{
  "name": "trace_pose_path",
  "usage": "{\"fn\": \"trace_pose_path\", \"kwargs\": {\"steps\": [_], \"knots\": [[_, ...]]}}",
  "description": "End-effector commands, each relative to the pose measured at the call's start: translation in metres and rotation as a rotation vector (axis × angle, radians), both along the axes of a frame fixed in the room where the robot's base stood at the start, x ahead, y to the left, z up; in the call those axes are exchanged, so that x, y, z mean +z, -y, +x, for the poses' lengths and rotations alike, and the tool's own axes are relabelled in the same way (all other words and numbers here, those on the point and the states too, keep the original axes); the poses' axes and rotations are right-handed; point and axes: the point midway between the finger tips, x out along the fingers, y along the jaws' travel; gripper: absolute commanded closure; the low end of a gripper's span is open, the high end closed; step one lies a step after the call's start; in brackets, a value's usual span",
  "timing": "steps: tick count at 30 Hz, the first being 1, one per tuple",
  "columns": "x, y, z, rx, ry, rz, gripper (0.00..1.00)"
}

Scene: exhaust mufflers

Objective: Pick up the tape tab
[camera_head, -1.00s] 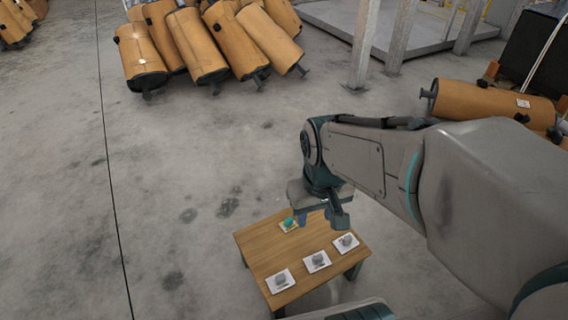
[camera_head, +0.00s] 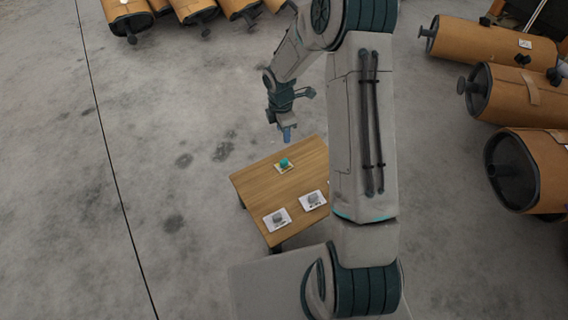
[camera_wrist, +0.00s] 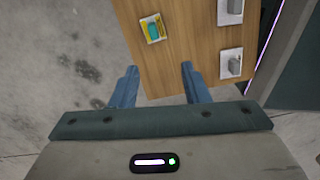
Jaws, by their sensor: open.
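A small teal piece on a pale yellowish pad, which I take to be the tape tab (camera_head: 284,162), lies near the far edge of the wooden table (camera_head: 255,190). It also shows in the wrist view (camera_wrist: 153,31), up ahead of the fingertips and slightly left of the middle between them. My gripper (camera_head: 287,134) is above the table's far edge, apart from the tab. In the wrist view my gripper (camera_wrist: 160,68) has its two blue fingers wide apart with nothing between them.
White cards with grey pieces lie on the table: one at the near left (camera_head: 277,220), another (camera_head: 313,199) beside my arm. My arm covers the table's right side. Brown mufflers (camera_head: 527,168) lie at right, others (camera_head: 128,17) at the back. The floor left of the table is clear.

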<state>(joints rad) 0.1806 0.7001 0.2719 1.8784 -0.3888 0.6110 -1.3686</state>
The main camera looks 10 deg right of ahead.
Motion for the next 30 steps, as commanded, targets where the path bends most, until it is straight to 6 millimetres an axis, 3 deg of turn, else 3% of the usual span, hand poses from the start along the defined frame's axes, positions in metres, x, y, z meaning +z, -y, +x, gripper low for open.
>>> {"fn": "trace_pose_path", "kwargs": {"steps": [3,8,21,30], "knots": [[-0.031,-0.003,0.011,0.123,-0.011,0.025,0.58],[-0.053,-0.007,0.019,0.220,-0.013,0.041,0.58],[-0.130,-0.007,0.019,0.239,-0.014,0.044,0.58],[-0.146,-0.005,0.019,0.237,-0.013,0.045,0.58]]}}
